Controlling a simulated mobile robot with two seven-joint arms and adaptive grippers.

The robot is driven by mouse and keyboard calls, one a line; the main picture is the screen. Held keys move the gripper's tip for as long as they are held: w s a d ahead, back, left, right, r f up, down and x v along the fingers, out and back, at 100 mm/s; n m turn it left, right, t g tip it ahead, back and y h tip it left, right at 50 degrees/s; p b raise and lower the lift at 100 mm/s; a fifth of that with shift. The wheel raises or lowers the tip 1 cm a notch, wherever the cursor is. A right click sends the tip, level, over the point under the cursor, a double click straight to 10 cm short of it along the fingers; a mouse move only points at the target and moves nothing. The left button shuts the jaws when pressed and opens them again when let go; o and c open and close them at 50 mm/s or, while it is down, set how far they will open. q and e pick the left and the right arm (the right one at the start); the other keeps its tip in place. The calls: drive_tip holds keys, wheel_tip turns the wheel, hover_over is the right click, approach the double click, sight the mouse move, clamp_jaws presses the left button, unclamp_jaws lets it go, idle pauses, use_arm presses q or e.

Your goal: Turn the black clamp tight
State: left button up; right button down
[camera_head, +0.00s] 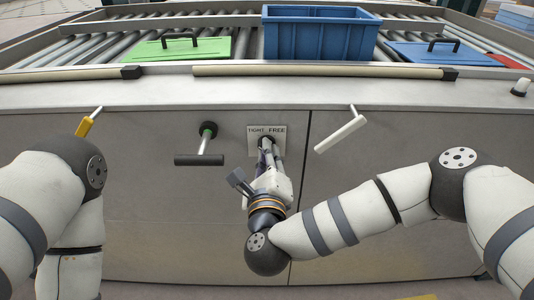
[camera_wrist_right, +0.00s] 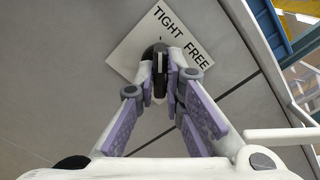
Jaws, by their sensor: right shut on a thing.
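The black clamp (camera_wrist_right: 160,66) sits on a white plate (camera_head: 280,131) marked TIGHT and FREE, on the grey front panel. My right gripper (camera_head: 268,148) reaches up to the plate in the head view and largely hides the clamp. In the right wrist view my right gripper (camera_wrist_right: 161,72) has its purple-padded fingers close on both sides of the black clamp, shut on it. The clamp's handle points away from the plate toward the wrist camera, between the words. My left arm shows at the left of the head view, but its gripper is not visible.
A black T-handle (camera_head: 199,160) sticks out left of the plate. A white lever (camera_head: 340,134) is on its right, a yellow-handled lever (camera_head: 87,123) at far left. Above, a roller conveyor carries a blue crate (camera_head: 320,38), a green panel (camera_head: 180,48) and a blue panel (camera_head: 440,54).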

drive_tip(key=shift+f, duration=0.1)
drive_tip(key=c, duration=1.7)
unclamp_jaws()
drive_tip(key=shift+s, duration=6.1)
